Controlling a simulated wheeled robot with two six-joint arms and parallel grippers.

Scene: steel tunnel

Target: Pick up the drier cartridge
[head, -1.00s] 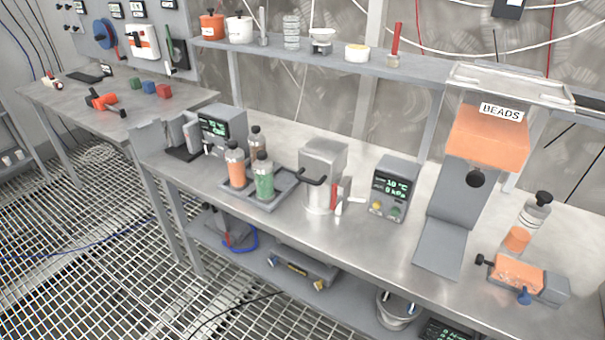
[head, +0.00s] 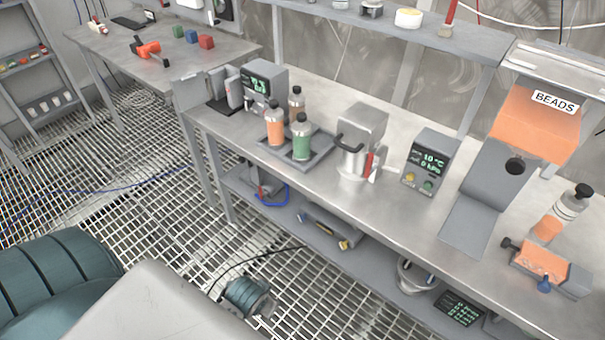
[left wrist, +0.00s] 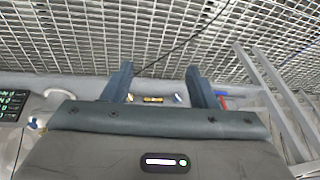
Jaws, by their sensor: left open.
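I cannot tell which is the drier cartridge. My left arm shows at the lower left of the head view, away from the bottles. My right gripper is out of view.
A metal can (head: 358,147), a display box (head: 424,165) and a bead hopper (head: 535,125) stand along the bench. A lower shelf (head: 375,257) holds gear under the bench top. A side table (head: 150,55) stands at the far left.

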